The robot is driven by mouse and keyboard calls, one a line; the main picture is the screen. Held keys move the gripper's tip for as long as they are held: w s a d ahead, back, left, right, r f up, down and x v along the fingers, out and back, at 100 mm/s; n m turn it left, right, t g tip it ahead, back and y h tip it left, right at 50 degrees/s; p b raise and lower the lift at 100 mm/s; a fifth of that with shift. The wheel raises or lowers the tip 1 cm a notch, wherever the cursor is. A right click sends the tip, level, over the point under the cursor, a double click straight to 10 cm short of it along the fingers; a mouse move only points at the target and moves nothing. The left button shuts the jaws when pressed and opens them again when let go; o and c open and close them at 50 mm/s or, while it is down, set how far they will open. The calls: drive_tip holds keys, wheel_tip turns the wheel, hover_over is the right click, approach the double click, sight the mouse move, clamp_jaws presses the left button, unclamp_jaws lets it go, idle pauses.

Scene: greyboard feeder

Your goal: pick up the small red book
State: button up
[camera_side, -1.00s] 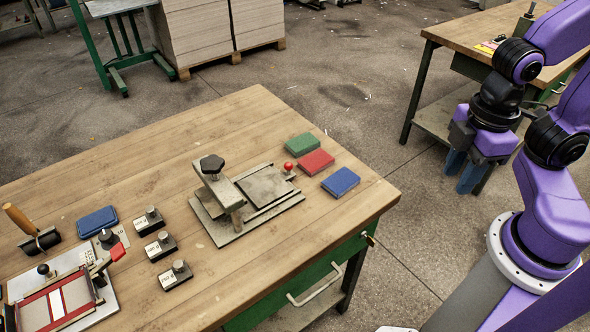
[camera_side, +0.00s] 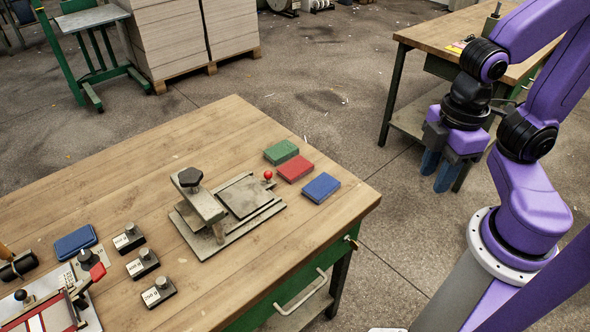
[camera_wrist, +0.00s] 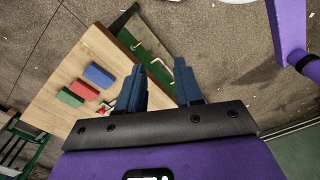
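The small red book (camera_side: 294,168) lies flat on the wooden workbench (camera_side: 245,265), in a row between a green book (camera_side: 281,152) and a blue book (camera_side: 321,187). In the wrist view the red book (camera_wrist: 85,90) is left of my fingers, with the blue book (camera_wrist: 99,75) above it and the green book (camera_wrist: 70,98) below. My gripper (camera_side: 437,177) hangs off the bench, to the right of the books and well apart from them. In the wrist view its blue fingers (camera_wrist: 158,82) are spread with nothing between them.
A metal jig (camera_side: 240,205) with a black knob and a red ball handle stands close left of the books. Several small black blocks (camera_side: 143,264) and a blue pad (camera_side: 75,242) lie farther left. A second table (camera_side: 425,32) stands behind my arm.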

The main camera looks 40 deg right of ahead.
drive_tip(key=o, duration=0.8)
